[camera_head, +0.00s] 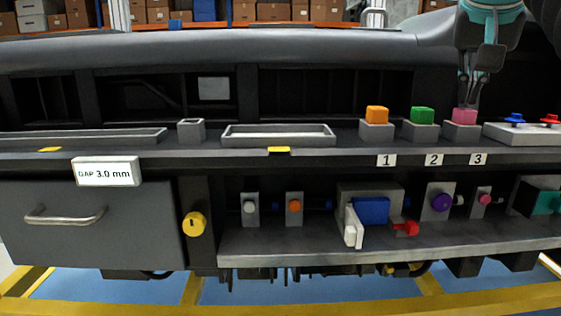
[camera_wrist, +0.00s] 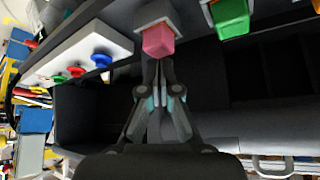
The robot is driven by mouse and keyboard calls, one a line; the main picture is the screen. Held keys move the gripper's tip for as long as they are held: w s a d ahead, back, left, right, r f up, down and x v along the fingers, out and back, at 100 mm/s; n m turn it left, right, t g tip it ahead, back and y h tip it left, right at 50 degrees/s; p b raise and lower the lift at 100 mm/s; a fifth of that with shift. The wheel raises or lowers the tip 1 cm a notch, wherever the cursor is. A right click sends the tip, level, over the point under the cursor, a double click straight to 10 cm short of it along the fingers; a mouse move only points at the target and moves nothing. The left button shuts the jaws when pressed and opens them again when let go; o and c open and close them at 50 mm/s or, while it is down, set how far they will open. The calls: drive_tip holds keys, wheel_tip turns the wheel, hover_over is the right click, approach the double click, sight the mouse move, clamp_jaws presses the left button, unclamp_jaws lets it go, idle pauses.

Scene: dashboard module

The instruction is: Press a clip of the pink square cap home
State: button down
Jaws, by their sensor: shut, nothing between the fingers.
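The pink square cap (camera_head: 465,116) sits on the grey block above label 3, at the right of the dashboard's upper ledge. In the wrist view the pink cap (camera_wrist: 159,41) shows just beyond my fingertips, on its pale square base (camera_wrist: 158,13). My gripper (camera_head: 468,103) points down at the cap from above, its fingers shut with nothing between them. In the wrist view my gripper (camera_wrist: 158,64) has its fingertips at the cap's near edge. I cannot tell whether they touch it. The cap's clips are too small to make out.
A green cap (camera_head: 422,116) and an orange cap (camera_head: 377,114) sit on blocks to the left. A pale tray (camera_head: 520,134) with blue and red knobs stands close on the right. Below are a lower shelf with knobs and a drawer (camera_head: 95,225) with a handle.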

drive_tip(key=shift+r+p, duration=1.4)
drive_tip(key=shift+r, duration=2.25)
